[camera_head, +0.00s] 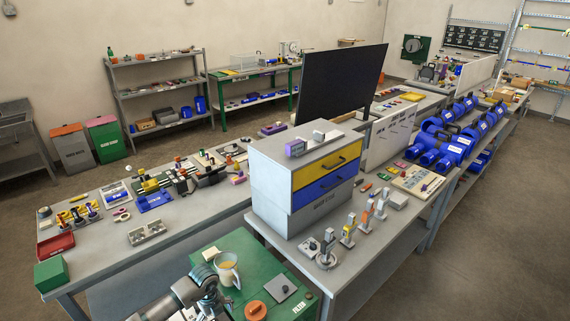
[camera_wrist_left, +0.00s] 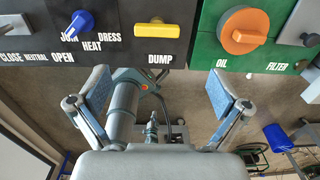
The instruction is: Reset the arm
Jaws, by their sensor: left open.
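My left gripper (camera_head: 208,283) is at the lower middle of the head view, beside the green cart top (camera_head: 244,248). In the left wrist view my left gripper (camera_wrist_left: 158,82) has its two blue-padded fingers wide apart with nothing between them. Beyond the fingertips is the control panel (camera_wrist_left: 120,53), with a blue knob (camera_wrist_left: 80,22) near OPEN and HEAT, a yellow handle (camera_wrist_left: 157,30) above DUMP, and an orange knob (camera_wrist_left: 244,28) above OIL. The fingers look apart from these controls. My right gripper is in neither view.
A cream pitcher (camera_head: 228,271) stands on the cart close to my left gripper. An orange round part (camera_head: 256,310) is nearer the front. A grey drawer cabinet (camera_head: 285,203) stands on the bench behind right. Open floor (camera_head: 440,285) lies at the right.

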